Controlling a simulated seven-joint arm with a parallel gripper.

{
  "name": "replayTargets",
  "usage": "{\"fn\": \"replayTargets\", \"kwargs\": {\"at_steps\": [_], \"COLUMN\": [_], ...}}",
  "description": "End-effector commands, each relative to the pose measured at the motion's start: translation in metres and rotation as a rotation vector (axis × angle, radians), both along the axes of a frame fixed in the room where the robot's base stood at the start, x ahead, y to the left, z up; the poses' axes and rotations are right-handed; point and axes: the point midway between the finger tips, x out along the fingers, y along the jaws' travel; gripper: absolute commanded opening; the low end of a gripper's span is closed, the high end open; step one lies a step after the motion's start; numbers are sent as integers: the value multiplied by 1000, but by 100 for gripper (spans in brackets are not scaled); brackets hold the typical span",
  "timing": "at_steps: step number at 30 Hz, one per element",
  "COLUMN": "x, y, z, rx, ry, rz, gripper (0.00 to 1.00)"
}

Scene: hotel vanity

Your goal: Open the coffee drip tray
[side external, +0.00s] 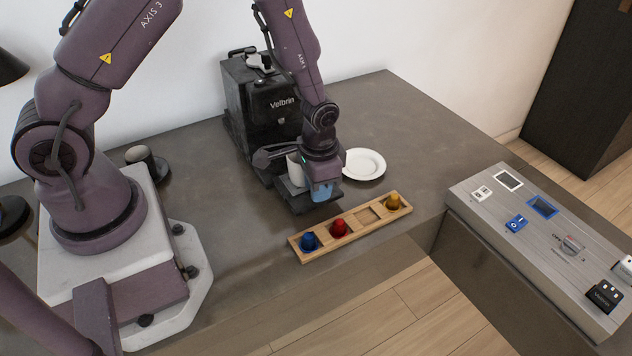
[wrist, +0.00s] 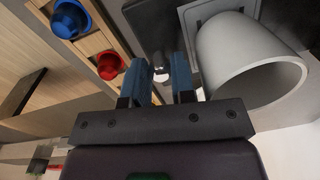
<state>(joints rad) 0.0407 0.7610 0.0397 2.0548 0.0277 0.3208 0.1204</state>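The black coffee machine (side external: 262,100) marked "Velbrin" stands against the wall. Its dark drip tray (side external: 300,203) is low at its front, and a pale cup (side external: 296,172) stands on it. In the wrist view the cup (wrist: 245,60) is large at the right, on the tray's grey plate (wrist: 200,18). My gripper (side external: 322,192) is low at the tray's front right. In the wrist view its blue fingers (wrist: 160,62) are apart, with a small pale knob (wrist: 160,70) showing in the gap. Contact with the knob cannot be told.
A wooden capsule holder (side external: 357,228) with blue, red and yellow capsules lies just in front of my gripper, near the counter edge. A white plate (side external: 364,163) is to the right. The counter's right back is clear.

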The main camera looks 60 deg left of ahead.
Motion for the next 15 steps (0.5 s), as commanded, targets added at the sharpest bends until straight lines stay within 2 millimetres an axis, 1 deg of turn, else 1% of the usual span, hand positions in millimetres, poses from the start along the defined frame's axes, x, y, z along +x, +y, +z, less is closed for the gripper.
{"fn": "replayTargets", "kwargs": {"at_steps": [10, 13, 15], "x": [0, 1, 1], "y": [1, 0, 0], "z": [2, 10, 21], "rx": [0, 0, 0], "ry": [0, -4, -5], "rz": [1, 1, 1], "gripper": [32, 32, 32]}}
